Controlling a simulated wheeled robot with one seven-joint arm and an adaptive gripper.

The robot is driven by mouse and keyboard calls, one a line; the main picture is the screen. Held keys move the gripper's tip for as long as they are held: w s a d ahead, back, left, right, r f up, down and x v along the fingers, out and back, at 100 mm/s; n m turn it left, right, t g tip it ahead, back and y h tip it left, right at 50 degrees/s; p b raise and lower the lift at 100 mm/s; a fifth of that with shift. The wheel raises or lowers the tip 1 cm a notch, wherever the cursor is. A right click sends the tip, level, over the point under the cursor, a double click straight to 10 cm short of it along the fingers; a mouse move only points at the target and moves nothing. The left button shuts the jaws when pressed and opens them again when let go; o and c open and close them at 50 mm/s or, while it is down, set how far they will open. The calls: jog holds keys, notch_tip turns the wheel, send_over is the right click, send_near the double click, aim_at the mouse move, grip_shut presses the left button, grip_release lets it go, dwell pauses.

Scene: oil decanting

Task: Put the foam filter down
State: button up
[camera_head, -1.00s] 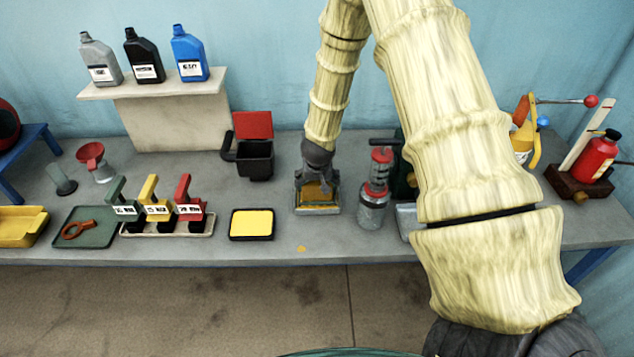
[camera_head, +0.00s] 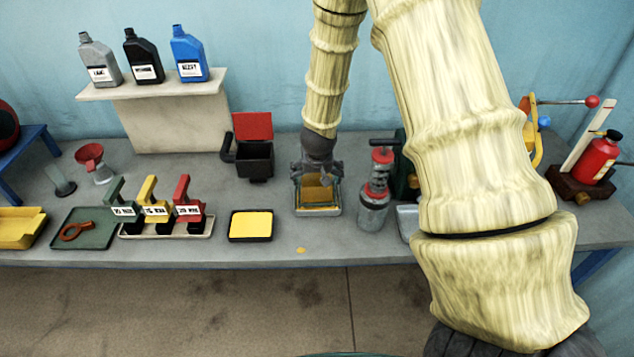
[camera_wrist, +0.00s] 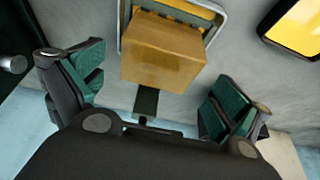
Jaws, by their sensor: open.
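The foam filter (camera_head: 318,193), an amber-yellow block, sits in a shallow grey metal tray (camera_head: 301,211) on the bench, below my gripper (camera_head: 317,176). In the wrist view the foam filter (camera_wrist: 163,55) lies between and slightly beyond my fingers, its near end overhanging the tray's rim (camera_wrist: 122,22) in the picture. My gripper (camera_wrist: 160,80) is open, with its green-padded fingers spread wide and clear of the block on both sides.
A black tray with a yellow surface (camera_head: 250,225) lies left of the metal tray. A grey canister with a red top (camera_head: 374,200) stands close to its right. A black bin with a red lid (camera_head: 254,158) stands behind left. Bare bench lies in front.

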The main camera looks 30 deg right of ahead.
jog(key=b+v, duration=0.1)
jog(key=v, duration=0.5)
jog(key=shift+s+r, duration=0.2)
jog(key=shift+r, duration=0.15)
jog(key=shift+a, duration=0.1)
